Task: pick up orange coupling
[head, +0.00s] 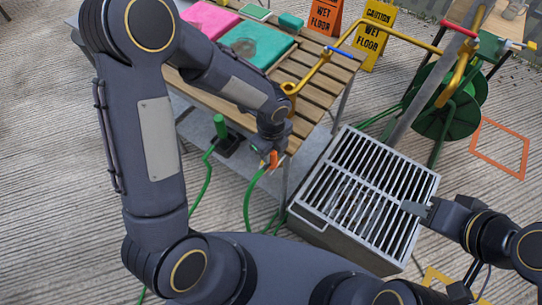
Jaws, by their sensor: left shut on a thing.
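The orange coupling (273,159) is a small piece at the upper end of a green hose (247,205), near the front corner of the slatted table. My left gripper (271,150) reaches down past the table's front edge and is shut on the coupling. Its fingers are small and partly hidden by the wrist. The hose hangs from the coupling toward the floor. My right gripper (413,208) is above the right side of the metal grate, apart from the coupling; its finger gap cannot be made out.
A slatted wooden table (312,97) carries pink and teal pads and a yellow pipe (312,75). A grey grated box (330,228) stands right of the coupling. A green hose reel (440,110) and wet floor signs (373,35) are behind. Ribbed floor at left is clear.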

